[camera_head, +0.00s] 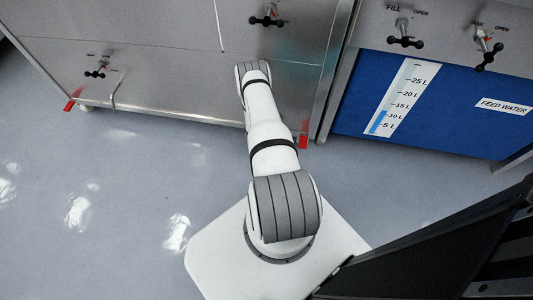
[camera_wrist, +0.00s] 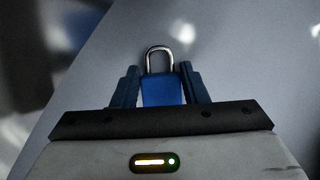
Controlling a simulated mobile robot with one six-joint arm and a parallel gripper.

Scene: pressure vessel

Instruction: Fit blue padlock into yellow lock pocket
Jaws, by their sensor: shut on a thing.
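In the wrist view a blue padlock (camera_wrist: 162,90) with a silver shackle sits between the two dark fingers of my gripper (camera_wrist: 161,86). The gripper is shut on the padlock's blue body, and the shackle points up in the picture, away from the palm. In the head view my arm reaches toward the steel cabinet, and the gripper and padlock are hidden behind the arm. The yellow lock pocket is not seen in either view.
A steel cabinet (camera_head: 170,60) with black valve handles (camera_head: 267,20) stands in front. To the right is a blue feed water panel (camera_head: 465,95) with a level scale (camera_head: 402,97). Red feet (camera_head: 303,142) stick out at the cabinet's base. The grey floor (camera_head: 110,190) at left is clear.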

